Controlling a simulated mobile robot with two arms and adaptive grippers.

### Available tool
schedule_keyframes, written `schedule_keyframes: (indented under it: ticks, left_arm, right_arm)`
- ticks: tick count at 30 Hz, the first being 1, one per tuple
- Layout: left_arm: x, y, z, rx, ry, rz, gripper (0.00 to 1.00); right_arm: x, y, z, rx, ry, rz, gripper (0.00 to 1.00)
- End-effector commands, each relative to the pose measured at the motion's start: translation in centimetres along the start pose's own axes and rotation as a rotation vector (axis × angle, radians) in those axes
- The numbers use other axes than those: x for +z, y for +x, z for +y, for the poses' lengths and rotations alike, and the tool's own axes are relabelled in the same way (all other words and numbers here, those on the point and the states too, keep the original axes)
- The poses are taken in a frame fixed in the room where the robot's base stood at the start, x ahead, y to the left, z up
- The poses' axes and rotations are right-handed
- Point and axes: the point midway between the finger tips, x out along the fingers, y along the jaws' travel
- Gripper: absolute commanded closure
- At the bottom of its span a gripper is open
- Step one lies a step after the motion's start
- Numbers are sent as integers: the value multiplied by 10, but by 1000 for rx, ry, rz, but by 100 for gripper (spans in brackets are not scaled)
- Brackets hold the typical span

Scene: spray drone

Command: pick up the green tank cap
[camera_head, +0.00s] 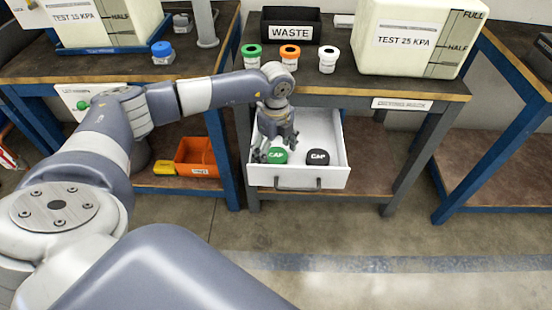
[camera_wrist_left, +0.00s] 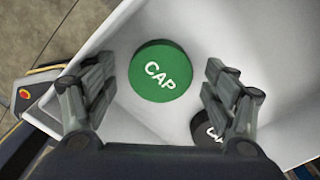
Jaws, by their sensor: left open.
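The green tank cap (camera_head: 278,156) is a round disc marked "CAP" lying in the open white drawer (camera_head: 334,176) under the middle bench. In the left wrist view the green cap (camera_wrist_left: 160,72) lies between and a little beyond the fingers. My left gripper (camera_head: 272,148) reaches down into the drawer, just above and beside the green cap. Its fingers (camera_wrist_left: 158,88) are spread apart and hold nothing. A black cap (camera_head: 317,157) lies to the right in the same drawer; in the left wrist view the black cap (camera_wrist_left: 205,132) is partly hidden by the right finger. My right gripper is not in view.
On the bench above stand bottles with green (camera_head: 251,55), orange (camera_head: 290,57) and white (camera_head: 329,58) tops, a black WASTE bin (camera_head: 291,27) and a large tank (camera_head: 405,45). An orange bin (camera_head: 197,156) sits on the lower left shelf. The drawer walls surround the caps closely.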

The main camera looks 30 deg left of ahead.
Motion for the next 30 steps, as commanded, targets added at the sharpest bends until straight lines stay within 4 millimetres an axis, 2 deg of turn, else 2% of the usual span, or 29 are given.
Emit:
schedule_keyframes:
  ticks: [8, 14, 25, 28, 30]
  left_arm:
    - [0, 4, 0, -2, 0, 0, 22]
    - [0, 3, 0, -2, 0, 0, 65]
    - [0, 1, -1, -2, 0, 0, 66]
    - [0, -10, -1, -4, 0, 0, 67]
    - [0, -23, -1, -5, 0, -1, 67]
  right_arm:
    - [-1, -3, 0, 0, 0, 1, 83]
    - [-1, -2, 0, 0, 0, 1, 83]
    - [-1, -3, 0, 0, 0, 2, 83]
    - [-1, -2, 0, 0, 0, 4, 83]
    - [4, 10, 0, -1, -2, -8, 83]
